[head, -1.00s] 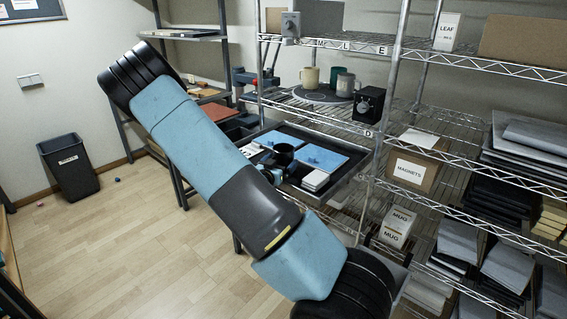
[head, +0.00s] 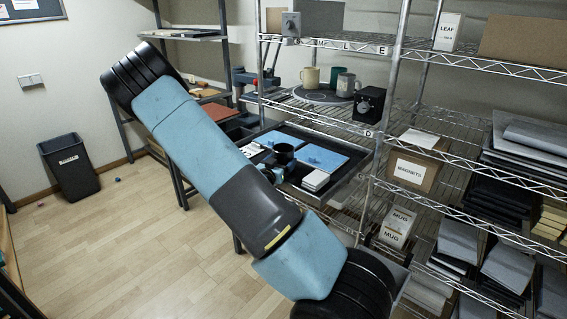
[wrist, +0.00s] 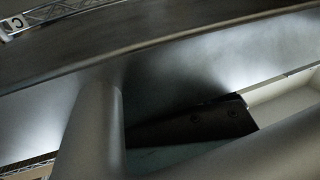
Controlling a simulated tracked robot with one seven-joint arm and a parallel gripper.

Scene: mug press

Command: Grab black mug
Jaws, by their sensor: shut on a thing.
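The black mug (head: 284,153) is upright at the black tray (head: 340,186), between the light blue mats; I cannot tell whether its base touches the tray. My gripper (head: 269,174) is beside the mug on its near side, partly hidden behind my arm. In the wrist view the mug (wrist: 150,58) fills most of the picture as a dark, curved surface, very close. A dark gripper part with screws (wrist: 192,124) shows behind rounded grey bars, which look like the handle. My gripper is shut on the mug; the exact contact is not clear.
White blocks (head: 316,180) lie close to the right of the mug. Cream, green and grey mugs (head: 345,84) stand on the wire shelf above, beside a black box (head: 369,103). A shelf post (head: 385,110) rises right of the tray.

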